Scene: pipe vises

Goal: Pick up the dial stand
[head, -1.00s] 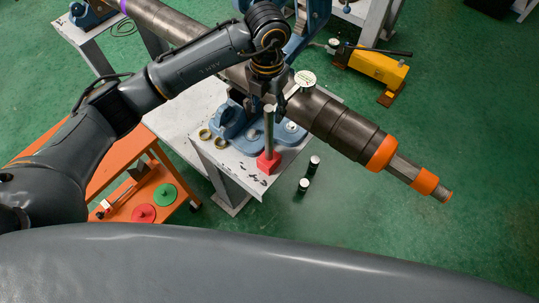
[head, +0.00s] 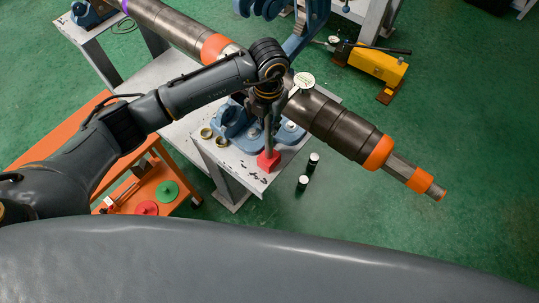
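The dial stand has a red block base (head: 268,161), a thin grey upright post (head: 268,138) and a round white dial (head: 304,80) at the top. It stands upright on the corner of a grey table, its dial beside the dark pipe (head: 335,122). My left gripper (head: 266,108) points down at the upper part of the post, below my wrist. Its fingers are dark and small and overlap the post, so I cannot tell whether they grip it. My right gripper is not in view.
The table (head: 222,158) also carries a blue pipe vise (head: 238,126) and brass rings (head: 206,133). Two black cylinders with white tops (head: 303,183) are on the green floor. An orange cart (head: 182,190) holds red and green discs. A yellow pump (head: 372,66) stands behind.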

